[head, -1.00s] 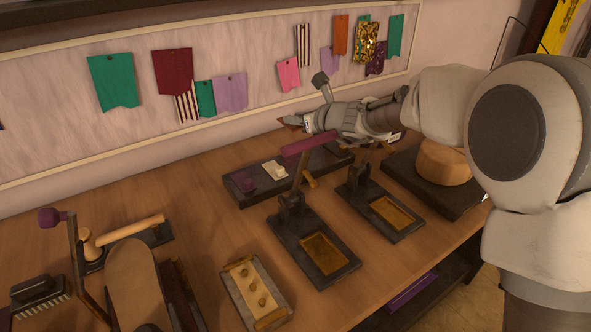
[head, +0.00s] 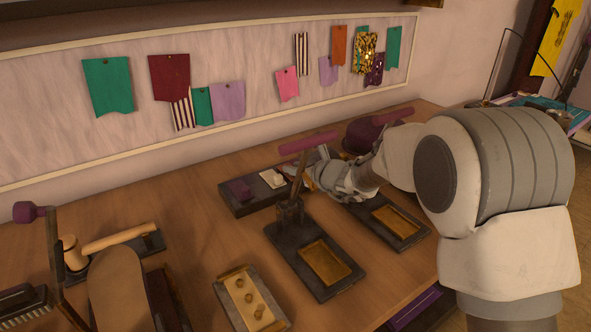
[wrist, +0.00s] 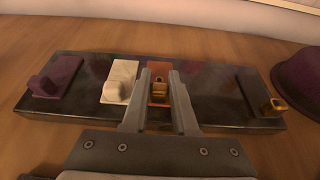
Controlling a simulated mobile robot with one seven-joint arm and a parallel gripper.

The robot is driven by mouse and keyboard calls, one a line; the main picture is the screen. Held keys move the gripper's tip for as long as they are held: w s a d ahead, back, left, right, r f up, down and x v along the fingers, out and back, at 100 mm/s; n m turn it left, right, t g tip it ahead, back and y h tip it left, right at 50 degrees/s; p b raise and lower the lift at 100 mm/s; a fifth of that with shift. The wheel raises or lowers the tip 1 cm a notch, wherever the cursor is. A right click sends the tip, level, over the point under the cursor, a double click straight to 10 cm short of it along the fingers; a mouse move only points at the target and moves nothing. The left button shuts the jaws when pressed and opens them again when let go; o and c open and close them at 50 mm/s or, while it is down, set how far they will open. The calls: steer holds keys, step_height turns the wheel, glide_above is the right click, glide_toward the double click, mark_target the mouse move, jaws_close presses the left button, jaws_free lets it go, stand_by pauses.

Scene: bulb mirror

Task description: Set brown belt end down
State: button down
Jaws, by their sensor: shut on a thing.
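The brown belt end (wrist: 160,74) is a small orange-brown strip with a gold buckle piece, seen between my gripper's fingers in the wrist view. My gripper (wrist: 157,72) is shut on it, over the dark tray (wrist: 215,112). The strip lies in line with the other pieces, between the white one and the black one; I cannot tell whether it touches the tray. In the head view my gripper (head: 309,173) is low at the tray (head: 245,208), partly behind a press handle, and the belt end is not clear there.
On the tray are a purple piece (wrist: 57,77), a white piece (wrist: 119,82) and a black piece with a gold loop (wrist: 262,95). A purple hat (wrist: 298,80) stands right of the tray. A hand press (head: 318,258) stands close in front.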

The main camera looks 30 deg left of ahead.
steer(key=shift+f, duration=0.1)
steer(key=shift+f, duration=0.1)
steer(key=c, duration=0.7)
jaws_free()
steer(key=shift+r, duration=0.3)
steer(key=p+v, duration=0.1)
steer(key=v, duration=1.1)
